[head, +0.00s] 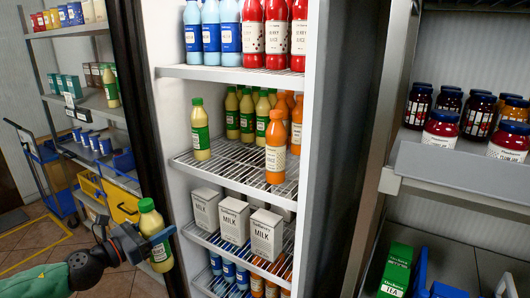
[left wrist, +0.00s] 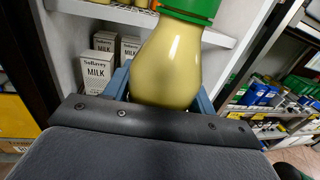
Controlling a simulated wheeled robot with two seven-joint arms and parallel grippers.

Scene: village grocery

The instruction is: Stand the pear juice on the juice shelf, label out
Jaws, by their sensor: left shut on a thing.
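My left gripper (head: 146,241) is shut on a pear juice bottle (head: 155,230), pale yellow with a green cap and green label. It holds the bottle nearly upright, in front of and left of the open fridge. The left wrist view shows the bottle's shoulder (left wrist: 168,60) close up between the blue fingers; its lower part is hidden there. The juice shelf (head: 235,165) is a wire rack holding green-capped pear juices (head: 200,130) at left and orange-capped orange juices (head: 276,148) at right. My right gripper is not in view.
Milk cartons (head: 235,220) stand on the rack below, with little height above them. Blue and red bottles (head: 265,35) fill the shelf above. The dark fridge door edge (head: 137,100) is at left. Jam jars (head: 440,128) stand on a shelf at right.

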